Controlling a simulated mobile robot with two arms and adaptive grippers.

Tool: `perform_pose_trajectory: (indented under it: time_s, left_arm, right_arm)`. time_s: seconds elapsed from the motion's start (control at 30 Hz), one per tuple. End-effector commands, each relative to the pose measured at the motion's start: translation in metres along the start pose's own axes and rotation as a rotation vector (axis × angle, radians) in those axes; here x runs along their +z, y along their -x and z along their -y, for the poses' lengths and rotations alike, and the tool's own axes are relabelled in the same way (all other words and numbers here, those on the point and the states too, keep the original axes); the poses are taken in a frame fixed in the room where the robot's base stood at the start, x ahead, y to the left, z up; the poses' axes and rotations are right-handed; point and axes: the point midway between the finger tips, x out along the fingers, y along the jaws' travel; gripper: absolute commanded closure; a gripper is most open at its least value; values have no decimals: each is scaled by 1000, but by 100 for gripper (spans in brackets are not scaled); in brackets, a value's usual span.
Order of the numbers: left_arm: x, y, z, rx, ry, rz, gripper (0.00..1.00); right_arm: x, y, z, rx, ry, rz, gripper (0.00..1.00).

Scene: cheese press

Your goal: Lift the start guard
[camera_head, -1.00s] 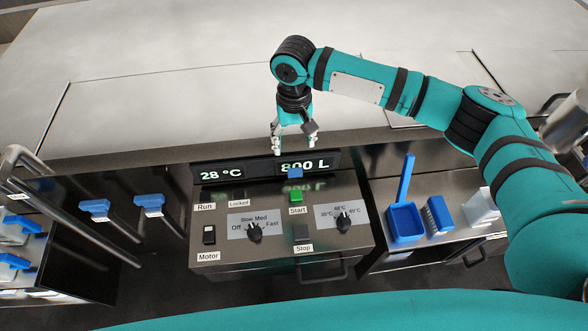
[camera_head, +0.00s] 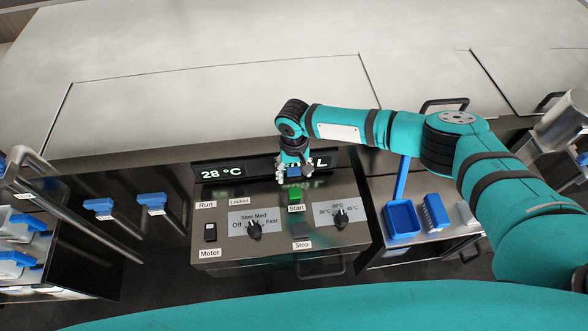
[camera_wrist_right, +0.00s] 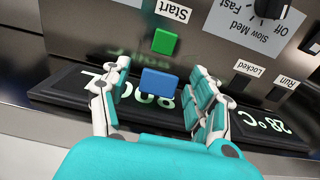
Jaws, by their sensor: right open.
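The start guard shows as a small blue block (camera_wrist_right: 158,82) on the panel, beside the green Start button (camera_wrist_right: 164,41). In the head view the blue part (camera_head: 293,171) is partly covered by my right gripper, with the green button (camera_head: 295,193) just in front of it. My right gripper (camera_head: 293,177) is open above the panel's back part. In the right wrist view its two fingers stand apart on either side of the blue block, with gaps on both sides. Whether the fingertips reach down to its height I cannot tell. My left gripper is not in view.
The steel control panel (camera_head: 270,261) also carries a Stop button (camera_head: 301,230), two knobs and a Motor switch (camera_head: 210,232). A display (camera_head: 222,174) stands behind it. A blue scoop (camera_head: 401,219) and brush (camera_head: 435,212) lie on the right-hand shelf.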

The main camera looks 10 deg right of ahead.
Motion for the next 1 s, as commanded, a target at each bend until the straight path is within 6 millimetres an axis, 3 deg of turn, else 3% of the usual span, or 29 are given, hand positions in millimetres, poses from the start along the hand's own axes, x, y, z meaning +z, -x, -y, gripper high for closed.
perform_pose_trajectory:
  time_s: [0.1, 0.4, 0.7, 1.0]
  left_arm:
    - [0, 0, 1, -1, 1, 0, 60]
    - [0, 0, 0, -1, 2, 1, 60]
    - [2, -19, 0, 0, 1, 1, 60]
    - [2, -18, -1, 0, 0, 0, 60]
  right_arm:
    - [0, 0, 0, 0, 0, 0, 41]
    - [0, 0, 0, 0, 0, 0, 76]
    - [-10, -1, 0, 2, -5, 108, 76]
    - [-9, 2, 0, -1, 1, 125, 76]
